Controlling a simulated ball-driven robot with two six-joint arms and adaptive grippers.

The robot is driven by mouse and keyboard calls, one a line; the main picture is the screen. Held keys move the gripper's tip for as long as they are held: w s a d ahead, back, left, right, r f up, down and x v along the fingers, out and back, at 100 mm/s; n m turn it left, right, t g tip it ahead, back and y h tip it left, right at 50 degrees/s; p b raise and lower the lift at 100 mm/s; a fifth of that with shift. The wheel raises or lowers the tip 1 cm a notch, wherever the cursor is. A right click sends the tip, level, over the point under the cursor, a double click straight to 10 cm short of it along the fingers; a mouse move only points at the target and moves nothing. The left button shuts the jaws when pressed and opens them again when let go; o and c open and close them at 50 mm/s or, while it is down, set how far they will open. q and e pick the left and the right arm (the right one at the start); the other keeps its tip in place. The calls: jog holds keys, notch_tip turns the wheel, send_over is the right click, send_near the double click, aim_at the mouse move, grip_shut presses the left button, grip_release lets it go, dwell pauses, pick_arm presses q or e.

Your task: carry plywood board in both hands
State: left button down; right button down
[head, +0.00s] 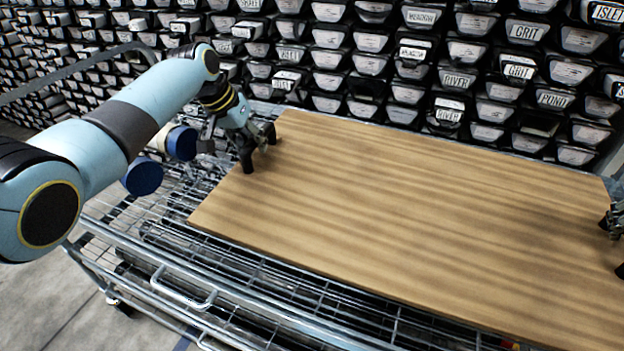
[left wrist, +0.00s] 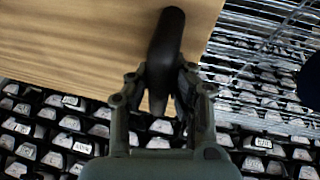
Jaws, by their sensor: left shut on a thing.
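The plywood board (head: 400,210) is a wide, flat, brown sheet with striped grain, lying roughly level above a wire cart. It also shows in the left wrist view (left wrist: 70,40). My left gripper (head: 259,150) is shut on the board's left edge near the far left corner; in the left wrist view its fingers (left wrist: 168,75) overlap the board's edge. My right gripper (head: 618,240) shows only in part at the right border of the head view, by the board's right end. Its fingers are cut off, so I cannot tell its hold.
A wire cart (head: 180,283) with metal rails is below the board. A wall of stacked core liners with labelled ends (head: 455,80) stands close behind the board's far edge. Grey floor (head: 40,295) is clear at the lower left.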

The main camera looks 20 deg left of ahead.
pick_arm(q)
jog(key=shift+f, duration=0.75)
pick_arm(e)
jog(key=shift+w+f, duration=0.1)
jog(key=shift+f, duration=0.6)
pick_arm(q)
jog(key=c, duration=1.7)
grip_release()
jog(key=shift+f, duration=0.25)
pick_arm(e)
jog(key=c, duration=1.7)
grip_release()
jog(key=shift+f, duration=0.3)
pick_arm(q)
jog(key=o, duration=0.5)
jog(key=shift+s+r, duration=0.1)
jog(key=shift+s, duration=0.05)
pick_arm(e)
jog(key=o, duration=0.5)
jog(key=shift+s+r, duration=0.15)
jog(key=shift+s, duration=0.1)
jog(key=shift+c, duration=0.2)
pick_arm(q)
jog(key=v, duration=1.1)
jog(key=shift+s+a+r, duration=0.1)
jog(key=shift+r, duration=0.25)
pick_arm(e)
jog(key=v, duration=1.1)
jog(key=shift+s+r, duration=0.15)
jog(key=shift+r, duration=0.2)
